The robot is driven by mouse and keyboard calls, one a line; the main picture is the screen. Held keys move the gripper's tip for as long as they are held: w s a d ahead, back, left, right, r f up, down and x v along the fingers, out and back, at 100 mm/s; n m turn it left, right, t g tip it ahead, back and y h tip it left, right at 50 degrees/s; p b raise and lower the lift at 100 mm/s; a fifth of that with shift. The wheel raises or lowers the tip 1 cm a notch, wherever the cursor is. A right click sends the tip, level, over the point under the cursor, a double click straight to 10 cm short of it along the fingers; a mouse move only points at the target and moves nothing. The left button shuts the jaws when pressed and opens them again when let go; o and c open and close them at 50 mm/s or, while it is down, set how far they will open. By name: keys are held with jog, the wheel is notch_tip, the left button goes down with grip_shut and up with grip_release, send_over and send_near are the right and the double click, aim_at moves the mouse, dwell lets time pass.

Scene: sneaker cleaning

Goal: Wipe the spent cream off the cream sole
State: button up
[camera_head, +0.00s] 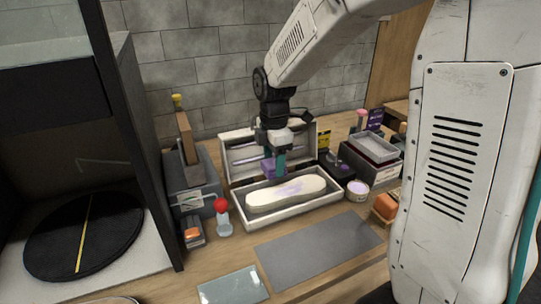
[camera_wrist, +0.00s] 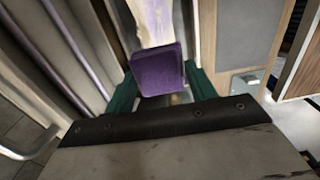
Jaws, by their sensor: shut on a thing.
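The cream sole (camera_head: 262,201) lies flat in an open white-walled box (camera_head: 240,207) in the middle of the bench in the head view. Pale lilac cream (camera_head: 292,188) shows as a smear along its top. My gripper (camera_head: 274,163) hangs over the back side of the box, with teal fingers pointing down. It is shut on a purple block (camera_wrist: 158,70), seen between the fingers in the wrist view; the block also shows in the head view (camera_head: 267,169). Part of the sole (camera_wrist: 152,18) shows beyond the block. I cannot tell whether block and sole touch.
The box's raised lid (camera_head: 240,158) stands behind my gripper. A round tub (camera_head: 357,190) and grey trays (camera_head: 374,148) stand to the right. A red-topped bottle (camera_head: 223,218) stands left of the box. A flat grey mat (camera_head: 318,249) lies clear in front.

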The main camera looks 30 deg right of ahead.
aim_at(273, 194)
jog(key=shift+a+f, duration=0.1)
jog(key=shift+f, duration=0.8)
notch_tip(273, 194, down, 6)
jog(key=shift+r, duration=0.15)
jog(key=shift+d, duration=0.2)
jog(key=shift+c, duration=0.4)
jog(key=shift+d+f, duration=0.3)
jog(key=shift+d, duration=0.55)
jog(key=shift+s+d+r, duration=0.1)
jog(key=shift+d+r, duration=0.05)
jog(key=shift+d, duration=0.6)
jog(key=shift+c, duration=0.3)
jog(key=shift+d, duration=0.7)
jog(key=shift+s+d+f, duration=0.15)
jog(key=shift+d+f, duration=0.1)
jog(key=shift+d, duration=0.15)
jog(key=shift+d+r, duration=0.15)
jog(key=shift+d, duration=1.55)
jog(key=shift+s+d, duration=0.15)
jog(key=shift+d, duration=1)
jog(key=shift+a, duration=0.25)
jog(key=shift+w+a, duration=0.2)
jog(key=shift+a, duration=2.55)
jog(key=shift+w+a, duration=0.15)
jog(key=shift+a, duration=2.7)
jog(key=shift+r, duration=4.1)
